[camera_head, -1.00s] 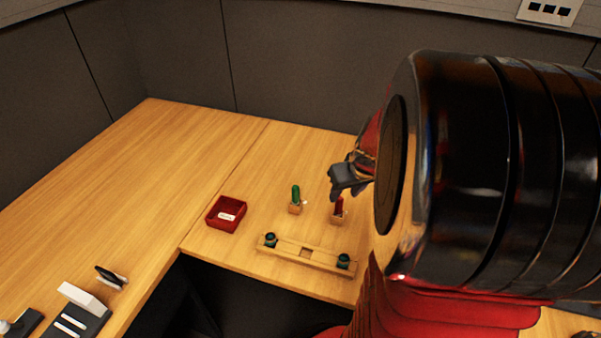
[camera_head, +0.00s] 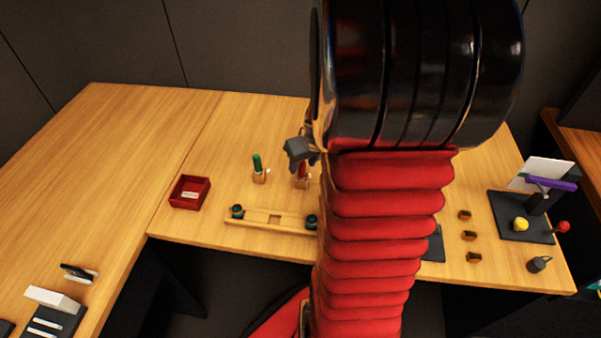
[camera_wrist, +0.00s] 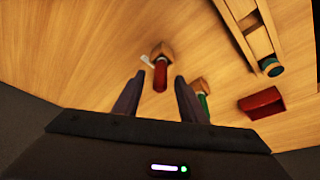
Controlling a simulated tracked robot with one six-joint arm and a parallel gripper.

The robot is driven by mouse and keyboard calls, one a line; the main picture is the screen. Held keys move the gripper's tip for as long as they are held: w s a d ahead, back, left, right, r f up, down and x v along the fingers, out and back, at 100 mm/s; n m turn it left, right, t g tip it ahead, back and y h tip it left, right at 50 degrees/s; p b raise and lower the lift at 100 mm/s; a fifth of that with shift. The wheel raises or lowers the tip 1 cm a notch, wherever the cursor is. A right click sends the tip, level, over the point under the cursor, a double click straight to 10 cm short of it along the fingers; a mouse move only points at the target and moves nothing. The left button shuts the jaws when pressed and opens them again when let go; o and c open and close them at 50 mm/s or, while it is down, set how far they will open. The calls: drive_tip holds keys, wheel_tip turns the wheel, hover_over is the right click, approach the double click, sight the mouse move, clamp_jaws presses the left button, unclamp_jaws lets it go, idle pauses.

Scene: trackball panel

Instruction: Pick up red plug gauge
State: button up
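The red plug gauge (camera_wrist: 160,76) stands in a small wooden holder (camera_wrist: 162,49) on the table. In the wrist view it shows between and just beyond my gripper's two fingers (camera_wrist: 157,95), which are apart with nothing between their tips. In the head view the red plug gauge (camera_head: 302,182) is partly hidden by my gripper (camera_head: 300,155), which is above it. The green plug gauge (camera_head: 257,163) stands in a similar holder to its left; it also shows in the wrist view (camera_wrist: 203,102), close to the right finger.
A red tray (camera_head: 189,192) sits to the left. A wooden bar (camera_head: 270,222) with two dark green-topped pieces lies in front of the holders. Several small brown pieces (camera_head: 469,236) and a dark board (camera_head: 520,217) are at the right.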

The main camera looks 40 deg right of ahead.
drive_tip(key=shift+x, duration=1.1)
drive_tip(key=shift+c, duration=0.2)
clamp_jaws()
